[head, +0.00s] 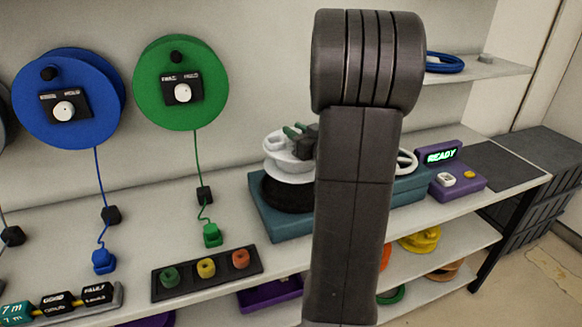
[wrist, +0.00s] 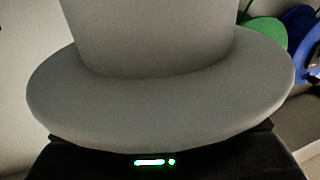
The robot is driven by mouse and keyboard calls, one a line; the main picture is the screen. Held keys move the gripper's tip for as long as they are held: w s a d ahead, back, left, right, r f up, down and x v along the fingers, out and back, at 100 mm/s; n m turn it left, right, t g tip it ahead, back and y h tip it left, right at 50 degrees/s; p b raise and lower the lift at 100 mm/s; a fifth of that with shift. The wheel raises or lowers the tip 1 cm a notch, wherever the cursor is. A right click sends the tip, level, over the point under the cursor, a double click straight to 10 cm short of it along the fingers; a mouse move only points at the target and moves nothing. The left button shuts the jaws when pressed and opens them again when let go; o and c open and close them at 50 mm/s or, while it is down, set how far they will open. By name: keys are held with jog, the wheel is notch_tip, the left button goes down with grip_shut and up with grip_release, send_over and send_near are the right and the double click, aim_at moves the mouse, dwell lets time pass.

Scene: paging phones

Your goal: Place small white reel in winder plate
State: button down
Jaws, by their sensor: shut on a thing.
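The small white reel (head: 286,162) is in the head view, just left of my dark arm, above a black round plate (head: 286,195) on the teal winder base (head: 268,222). My gripper (head: 297,135), with green finger pieces, is shut on the reel at its top. The reel looks roughly level. Whether it touches the plate or hangs just above it cannot be told. In the wrist view the reel (wrist: 160,105) fills most of the picture as a grey flange and hub, hiding the fingers and plate.
A white handwheel (head: 406,162) and a purple box reading READY (head: 441,157) are at the right. A blue reel (head: 62,80) and a green reel (head: 180,60) hang on the wall. A black tray (head: 208,274) with coloured pieces lies front left. My arm hides the winder's middle.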

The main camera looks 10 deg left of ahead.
notch_tip(320, 180, down, 7)
jog(key=shift+f, duration=0.2)
jog(key=shift+f+b, duration=0.1)
jog(key=shift+b, duration=0.2)
jog(key=c, duration=1.1)
grip_release()
jog(key=shift+c, duration=0.2)
jog(key=shift+r, duration=0.2)
jog(key=b+v, duration=0.1)
jog(key=v, duration=1.1)
jog(key=shift+f, duration=0.15)
